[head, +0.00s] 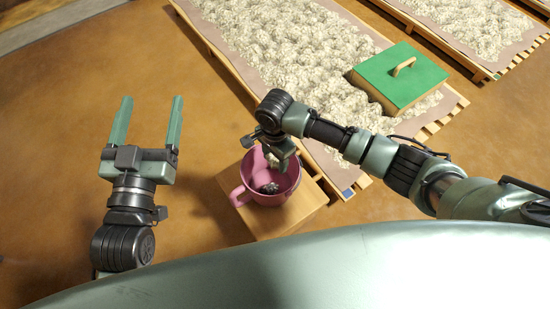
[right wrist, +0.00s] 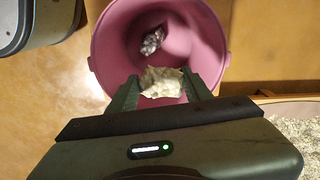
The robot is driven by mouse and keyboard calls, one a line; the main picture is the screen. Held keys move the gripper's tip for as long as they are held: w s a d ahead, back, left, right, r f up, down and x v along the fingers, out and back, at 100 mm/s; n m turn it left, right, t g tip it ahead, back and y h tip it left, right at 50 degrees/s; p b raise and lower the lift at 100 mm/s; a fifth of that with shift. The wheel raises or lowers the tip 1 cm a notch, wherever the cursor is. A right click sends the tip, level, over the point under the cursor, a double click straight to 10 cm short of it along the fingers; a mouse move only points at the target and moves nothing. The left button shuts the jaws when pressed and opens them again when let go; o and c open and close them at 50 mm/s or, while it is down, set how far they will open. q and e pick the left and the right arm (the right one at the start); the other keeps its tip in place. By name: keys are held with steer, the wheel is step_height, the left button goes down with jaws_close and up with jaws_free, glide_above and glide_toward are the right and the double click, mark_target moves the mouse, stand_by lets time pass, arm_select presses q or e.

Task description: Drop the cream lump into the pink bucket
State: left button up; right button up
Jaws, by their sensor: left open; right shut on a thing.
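The pink bucket (head: 272,194) stands on a small wooden block beside the slatted bed; its round mouth fills the top of the right wrist view (right wrist: 110,50). A dark grey and silvery lump (right wrist: 153,40) lies inside it. My right gripper (right wrist: 163,88) is shut on the cream lump (right wrist: 162,80) and holds it over the near part of the bucket's mouth. In the head view my right gripper (head: 278,158) is above the bucket and mostly hides the lump. My left gripper (head: 147,110) is open and empty, over the floor to the left of the bucket.
The wooden block (head: 300,210) under the bucket leaves little room around it. A slatted bed (head: 330,160) covered with pale lumpy material lies behind, with a green lidded box (head: 405,80) on it. Another bed (head: 460,30) stands at top right. The floor at left is clear.

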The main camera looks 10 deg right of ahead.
mark_target(275, 159)
steer(key=o, duration=1.4)
steer(key=shift+o, duration=0.2)
steer(key=shift+r, duration=0.1)
steer(key=shift+r, duration=0.2)
step_height(275, 159, up, 4)
steer(key=shift+f+p, duration=0.25)
steer(key=shift+p, duration=0.8)
step_height(275, 159, up, 3)
steer(key=shift+r+p, duration=0.2)
steer(key=shift+p, duration=0.5)
arm_select(q)
steer(key=s+a+f+g+y, duration=0.1)
steer(key=s+a+f+g, duration=0.1)
steer(key=f, duration=0.5)
steer(key=s+a+f+g+y, duration=0.2)
steer(key=s+f+g, duration=0.2)
steer(key=f+g, duration=0.3)
steer(key=shift+s+f, duration=0.25)
steer(key=shift+f, duration=0.3)
arm_select(e)
steer(key=shift+r, duration=0.15)
arm_select(q)
steer(key=shift+d, duration=0.1)
